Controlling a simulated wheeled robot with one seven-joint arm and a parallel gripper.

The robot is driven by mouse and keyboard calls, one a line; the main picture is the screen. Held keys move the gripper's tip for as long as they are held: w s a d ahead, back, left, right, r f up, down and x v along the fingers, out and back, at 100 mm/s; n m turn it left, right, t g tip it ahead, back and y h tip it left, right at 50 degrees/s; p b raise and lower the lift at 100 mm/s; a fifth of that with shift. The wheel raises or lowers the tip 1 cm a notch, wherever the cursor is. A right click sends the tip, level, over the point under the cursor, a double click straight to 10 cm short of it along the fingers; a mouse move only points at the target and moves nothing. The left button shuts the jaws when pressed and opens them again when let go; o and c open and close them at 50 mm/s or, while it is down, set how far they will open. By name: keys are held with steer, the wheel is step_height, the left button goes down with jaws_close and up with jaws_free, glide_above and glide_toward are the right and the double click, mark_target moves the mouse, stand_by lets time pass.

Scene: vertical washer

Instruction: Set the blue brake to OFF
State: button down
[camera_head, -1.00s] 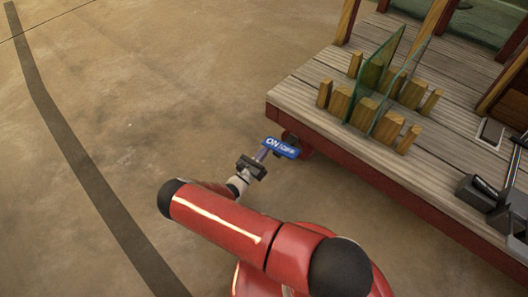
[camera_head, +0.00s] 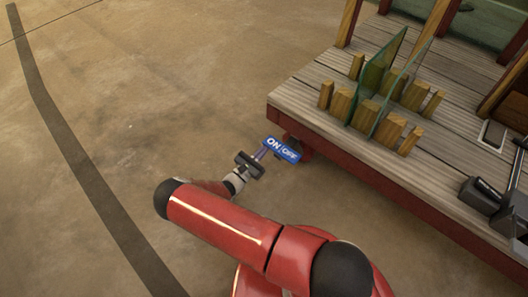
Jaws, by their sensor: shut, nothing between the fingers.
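The blue brake (camera_head: 282,149) is a small blue plate lettered ON and OFF in white. It sits at the near left corner of the wooden platform, low beside its red side beam. My gripper (camera_head: 262,153) is shut and empty, with its fingertips at the left end of the blue plate, by the ON lettering. I cannot tell whether the fingertips touch the plate. The brake's mount behind the plate is mostly hidden.
The wooden platform (camera_head: 310,96) with its red beam (camera_head: 400,196) fills the right side. On it stand wooden blocks and upright glass panes (camera_head: 388,85), with a dark grey device (camera_head: 482,192) at the right. The concrete floor to the left is clear.

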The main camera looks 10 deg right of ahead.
steer(key=shift+w+r+m, duration=0.1)
steer(key=shift+r+m, duration=0.2)
steer(key=shift+m, duration=0.4)
steer(key=shift+r, duration=0.2)
steer(key=shift+r, duration=0.1)
steer(key=shift+a, duration=0.15)
